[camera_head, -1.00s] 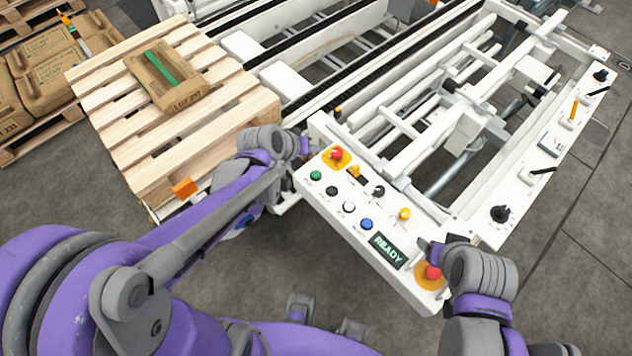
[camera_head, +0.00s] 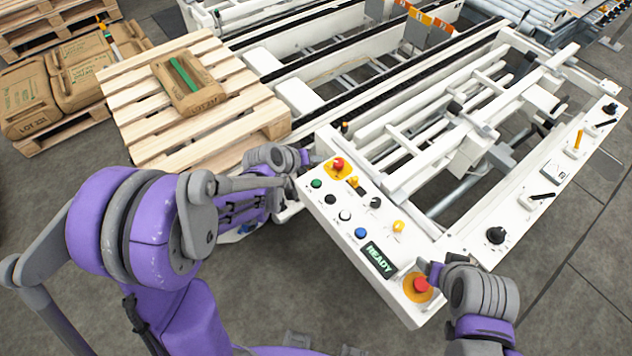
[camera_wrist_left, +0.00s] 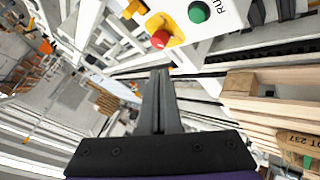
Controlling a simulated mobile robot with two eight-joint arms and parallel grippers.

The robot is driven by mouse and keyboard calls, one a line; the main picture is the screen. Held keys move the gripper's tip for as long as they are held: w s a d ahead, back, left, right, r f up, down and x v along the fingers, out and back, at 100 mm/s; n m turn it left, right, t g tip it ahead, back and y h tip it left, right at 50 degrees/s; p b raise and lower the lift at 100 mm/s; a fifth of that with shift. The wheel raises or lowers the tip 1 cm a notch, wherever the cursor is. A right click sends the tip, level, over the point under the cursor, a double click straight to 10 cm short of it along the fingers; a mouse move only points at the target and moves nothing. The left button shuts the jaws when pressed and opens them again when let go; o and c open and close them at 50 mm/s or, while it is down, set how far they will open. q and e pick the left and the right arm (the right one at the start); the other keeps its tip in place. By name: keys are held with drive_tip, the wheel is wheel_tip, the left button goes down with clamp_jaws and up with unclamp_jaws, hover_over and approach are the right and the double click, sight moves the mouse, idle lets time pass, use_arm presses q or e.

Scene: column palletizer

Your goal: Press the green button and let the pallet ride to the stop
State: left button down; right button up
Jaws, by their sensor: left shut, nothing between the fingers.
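The green button (camera_head: 316,183) sits at the left end of the white control panel (camera_head: 335,222), beside a red mushroom button on a yellow plate. It also shows in the left wrist view (camera_wrist_left: 199,11), labelled "RU..". My left gripper (camera_head: 303,160) is just left of the panel end, near the green button and apart from it. In the left wrist view its fingers (camera_wrist_left: 160,75) are shut and empty. The wooden pallet (camera_head: 190,100) carries one brown sack (camera_head: 188,84) with a green stripe. My right gripper (camera_head: 433,270) is at the panel's right end by another red button; its jaws are unclear.
The panel also has black, white, blue and yellow controls and a display (camera_head: 379,259) reading "READY". Chain conveyor rails (camera_head: 370,75) run away behind the panel. A second pallet with brown sacks (camera_head: 80,82) stands at the left. Grey floor is open in front.

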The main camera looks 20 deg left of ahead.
use_arm(q)
drive_tip(key=b, duration=0.4)
hover_over(315, 185)
wheel_tip(315, 185, down, 8)
drive_tip(key=shift+a+r, duration=0.15)
drive_tip(key=shift+f+b, duration=0.55)
drive_tip(key=shift+b, duration=0.05)
use_arm(e)
wheel_tip(315, 185, down, 7)
drive_tip(key=s, duration=0.2)
drive_tip(key=shift+s+g, duration=0.2)
drive_tip(key=shift+g, duration=0.1)
use_arm(q)
drive_tip(key=shift+f, duration=0.1)
idle(0.5)
drive_tip(key=shift+f+b, duration=0.3)
drive_tip(key=shift+b, duration=0.1)
use_arm(e)
drive_tip(key=shift+s+f, duration=0.1)
drive_tip(key=shift+f, duration=0.3)
